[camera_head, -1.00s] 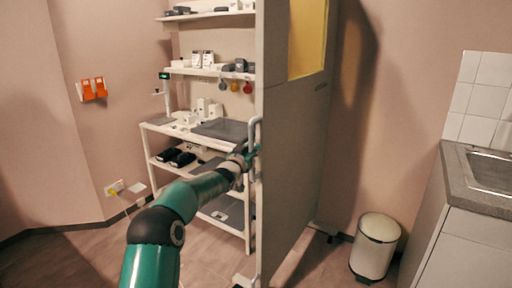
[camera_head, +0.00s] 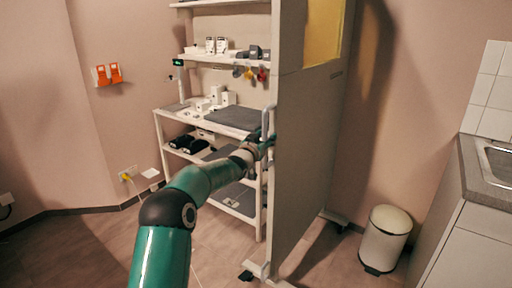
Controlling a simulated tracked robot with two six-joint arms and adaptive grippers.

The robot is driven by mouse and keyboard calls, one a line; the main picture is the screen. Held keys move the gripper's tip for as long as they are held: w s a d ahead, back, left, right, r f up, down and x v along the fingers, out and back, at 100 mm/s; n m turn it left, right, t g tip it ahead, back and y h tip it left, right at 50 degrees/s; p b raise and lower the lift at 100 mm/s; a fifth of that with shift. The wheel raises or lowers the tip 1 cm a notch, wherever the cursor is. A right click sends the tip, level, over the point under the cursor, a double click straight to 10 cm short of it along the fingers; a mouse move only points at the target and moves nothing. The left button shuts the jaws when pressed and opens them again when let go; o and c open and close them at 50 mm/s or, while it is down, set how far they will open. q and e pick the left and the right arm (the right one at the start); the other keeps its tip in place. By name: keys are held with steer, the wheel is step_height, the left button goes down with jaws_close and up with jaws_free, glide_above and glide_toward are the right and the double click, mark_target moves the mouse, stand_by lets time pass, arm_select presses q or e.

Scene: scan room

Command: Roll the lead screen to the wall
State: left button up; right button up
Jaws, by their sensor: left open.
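The lead screen (camera_head: 310,150) is a tall grey panel seen at a steep angle right of centre, with a yellowish window (camera_head: 324,32) in its upper part. It stands upright on low feet with dark castors (camera_head: 247,275). A pale vertical handle (camera_head: 266,122) runs along its left edge. My left gripper (camera_head: 266,146) is at this handle, at the end of the green arm from the lower left. Its jaws are open; the fingers are small and partly merge with the handle, so contact is unclear. My right gripper is not in view.
A white shelf unit (camera_head: 216,132) with boxes stands close behind the screen's left side. A pedal bin (camera_head: 385,240) stands right of the screen near the wall (camera_head: 420,100). A sink counter (camera_head: 480,170) is at the far right. Floor at the left is clear except for a cable.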

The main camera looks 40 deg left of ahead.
arm_select(q)
steer(key=v, duration=1.1)
steer(key=shift+s, duration=0.25)
steer(key=shift+w+d, duration=0.1)
